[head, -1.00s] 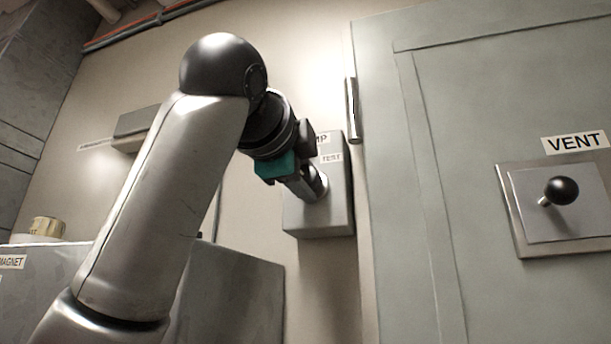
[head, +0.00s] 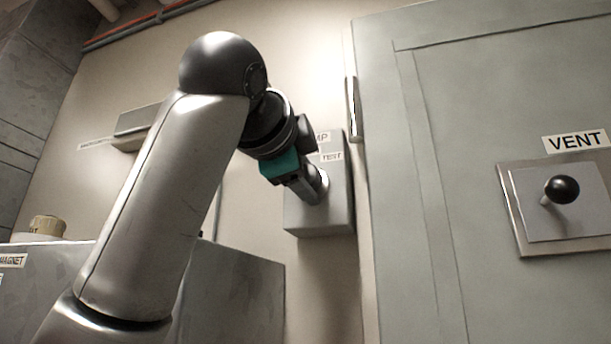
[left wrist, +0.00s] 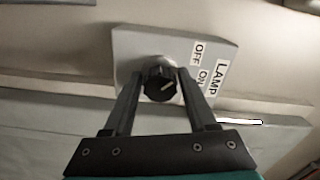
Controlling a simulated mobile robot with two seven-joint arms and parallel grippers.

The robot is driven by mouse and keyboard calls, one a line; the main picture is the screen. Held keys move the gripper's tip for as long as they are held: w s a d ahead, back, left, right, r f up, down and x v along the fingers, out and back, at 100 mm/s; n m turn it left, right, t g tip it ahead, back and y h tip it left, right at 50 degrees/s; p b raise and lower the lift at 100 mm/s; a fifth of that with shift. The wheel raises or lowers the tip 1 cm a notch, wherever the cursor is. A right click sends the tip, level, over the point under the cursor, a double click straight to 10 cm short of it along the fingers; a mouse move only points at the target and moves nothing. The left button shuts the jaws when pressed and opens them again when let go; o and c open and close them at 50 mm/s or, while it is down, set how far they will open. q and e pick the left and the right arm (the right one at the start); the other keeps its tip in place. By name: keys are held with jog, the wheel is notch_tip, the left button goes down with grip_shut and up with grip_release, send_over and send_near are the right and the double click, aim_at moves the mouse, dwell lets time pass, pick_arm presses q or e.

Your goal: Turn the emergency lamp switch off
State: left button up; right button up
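The lamp switch box (head: 318,215) is a grey box on the wall left of the big grey door. Its labels partly show in the head view; in the left wrist view they read LAMP (left wrist: 217,78), OFF and ON. The switch is a round black knob (left wrist: 160,82) with a light pointer mark, slanting up and right in the left wrist view. My left gripper (left wrist: 160,75) has one finger on each side of the knob, seemingly pressed against it. In the head view the left gripper (head: 316,184) reaches the box and hides the knob. My right gripper is not in view.
A VENT panel (head: 525,225) with a black ball-ended lever (head: 561,189) is on the grey door (head: 465,120). A wall fixture (head: 138,126) is at upper left. A grey cabinet (head: 250,295) with a MAGNET label stands below, a tan roll (head: 48,227) on top.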

pick_arm(q)
jog(key=shift+o, duration=1)
jog(key=shift+s, duration=0.1)
jog(key=b+v, duration=0.3)
jog(key=v, duration=1.2)
